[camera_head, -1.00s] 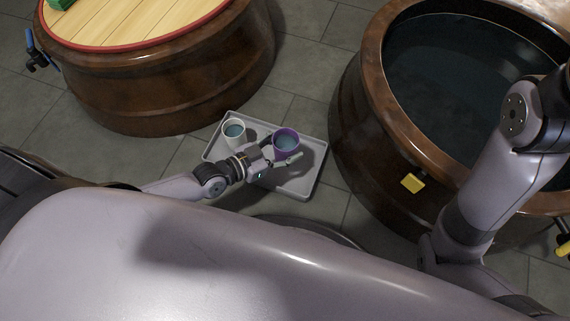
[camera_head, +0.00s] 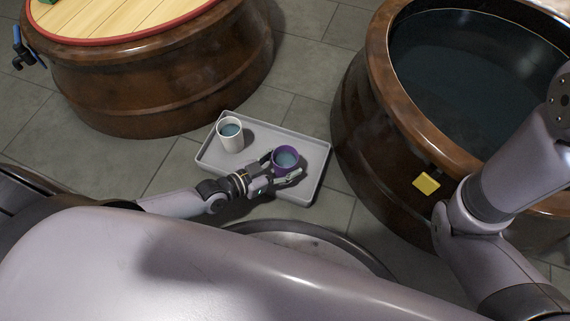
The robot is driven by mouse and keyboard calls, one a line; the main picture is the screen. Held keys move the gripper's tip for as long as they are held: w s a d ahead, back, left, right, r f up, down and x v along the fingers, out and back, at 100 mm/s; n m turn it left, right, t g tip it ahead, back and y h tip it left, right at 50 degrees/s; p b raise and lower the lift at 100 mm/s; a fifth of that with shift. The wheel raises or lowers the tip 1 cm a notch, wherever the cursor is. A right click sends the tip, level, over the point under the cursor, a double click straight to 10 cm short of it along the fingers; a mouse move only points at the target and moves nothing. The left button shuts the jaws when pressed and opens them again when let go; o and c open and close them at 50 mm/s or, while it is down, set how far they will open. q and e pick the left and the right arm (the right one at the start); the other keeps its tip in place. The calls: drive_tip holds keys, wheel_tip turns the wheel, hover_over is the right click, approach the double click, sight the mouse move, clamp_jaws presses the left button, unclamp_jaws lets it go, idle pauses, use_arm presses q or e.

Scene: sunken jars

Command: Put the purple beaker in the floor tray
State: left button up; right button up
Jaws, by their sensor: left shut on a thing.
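The purple beaker (camera_head: 285,159) has bluish contents and is upright at the right part of the grey floor tray (camera_head: 236,120). My left gripper (camera_head: 282,171) is shut on the purple beaker, with a finger on each side of it. The beaker is over the tray; I cannot tell whether its base touches the tray. My right arm is at the right edge of the view, and its gripper is outside the picture.
A white beaker (camera_head: 230,136) with bluish contents stands in the tray's left part. A brown jar with a wooden lid (camera_head: 120,20) is at upper left. An open brown jar (camera_head: 357,110) with dark contents and a yellow tag (camera_head: 426,183) is at right. Grey tiled floor lies between.

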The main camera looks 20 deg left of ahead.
use_arm(q)
drive_tip(key=shift+r, duration=0.15)
drive_tip(key=shift+f, duration=0.25)
drive_tip(key=o, duration=1.5)
